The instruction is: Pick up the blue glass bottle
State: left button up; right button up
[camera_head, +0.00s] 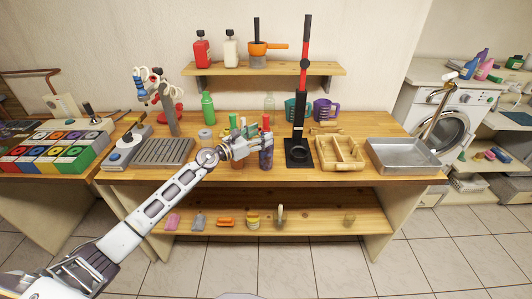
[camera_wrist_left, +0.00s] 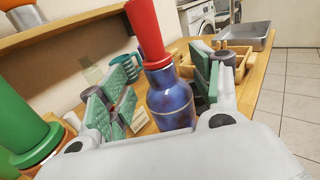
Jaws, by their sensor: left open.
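The blue glass bottle (camera_head: 266,157) stands upright on the wooden workbench (camera_head: 350,174), with a tall red stopper in its neck. In the left wrist view the bottle (camera_wrist_left: 171,101) shows dark blue and shiny, its base hidden by my gripper's body. My left gripper (camera_head: 258,143) is open at the bottle, coming from the left. In the left wrist view its green-padded fingers (camera_wrist_left: 160,82) stand on either side of the bottle, with visible gaps. My right gripper is not in view.
A green-topped bottle (camera_wrist_left: 22,128) stands close to my left gripper. The black stand with a red lever (camera_head: 299,150) is just right of the bottle. A wooden divided tray (camera_head: 340,165) and metal tray (camera_head: 402,168) lie farther right. A shelf (camera_head: 290,69) hangs behind.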

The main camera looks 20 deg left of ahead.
pick_arm(q)
jog(key=shift+w+d, duration=0.25)
jog(key=shift+w, duration=0.05)
jog(key=shift+x, duration=1.05)
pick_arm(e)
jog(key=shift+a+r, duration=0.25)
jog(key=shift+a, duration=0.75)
pick_arm(q)
jog(key=shift+f, duration=0.1)
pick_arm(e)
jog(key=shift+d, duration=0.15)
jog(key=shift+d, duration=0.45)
